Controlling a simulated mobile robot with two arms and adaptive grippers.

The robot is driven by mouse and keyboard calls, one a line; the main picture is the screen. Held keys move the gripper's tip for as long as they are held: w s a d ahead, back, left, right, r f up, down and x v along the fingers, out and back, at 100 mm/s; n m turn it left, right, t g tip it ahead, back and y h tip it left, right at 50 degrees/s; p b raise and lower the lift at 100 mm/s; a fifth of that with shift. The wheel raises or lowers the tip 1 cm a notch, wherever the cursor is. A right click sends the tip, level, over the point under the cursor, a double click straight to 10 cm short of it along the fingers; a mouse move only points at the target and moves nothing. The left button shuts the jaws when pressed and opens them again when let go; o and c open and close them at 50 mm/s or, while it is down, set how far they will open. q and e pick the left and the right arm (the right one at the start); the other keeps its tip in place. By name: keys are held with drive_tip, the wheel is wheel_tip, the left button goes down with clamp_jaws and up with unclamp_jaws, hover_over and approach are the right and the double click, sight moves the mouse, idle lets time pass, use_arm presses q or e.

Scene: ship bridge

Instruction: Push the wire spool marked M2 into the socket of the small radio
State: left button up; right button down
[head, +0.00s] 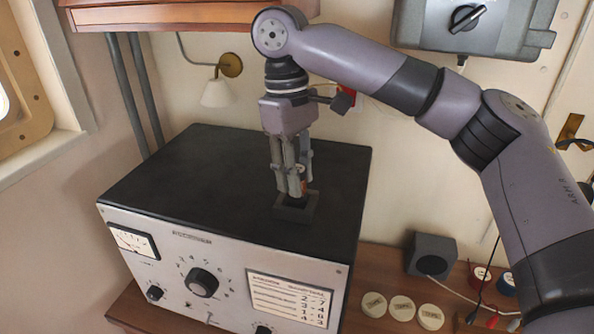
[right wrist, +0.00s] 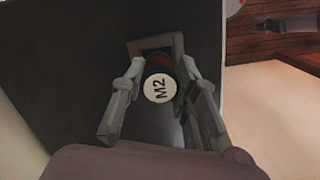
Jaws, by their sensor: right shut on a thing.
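My right gripper (head: 297,188) points down over the top of the radio (head: 190,180), a box with a black lid and a pale front panel. It is shut on the wire spool marked M2 (right wrist: 158,88), whose white round label faces the right wrist camera between the fingers. Whether the spool's lower end is inside the socket is hidden. My left gripper is out of view.
The front panel has a dial meter (head: 133,242) and a large knob (head: 201,282). On the wooden desk at right are pale labelled discs (head: 402,308), a dark grey block (head: 431,255) and red (head: 481,275) and blue (head: 508,283) spools. A wall lamp (head: 218,92) hangs behind. Most of the lid is clear.

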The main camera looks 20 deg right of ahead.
drive_tip(key=shift+f, duration=1.15)
idle(3.0)
drive_tip(key=c, duration=1.2)
unclamp_jaws()
wheel_tip(320, 180, up, 10)
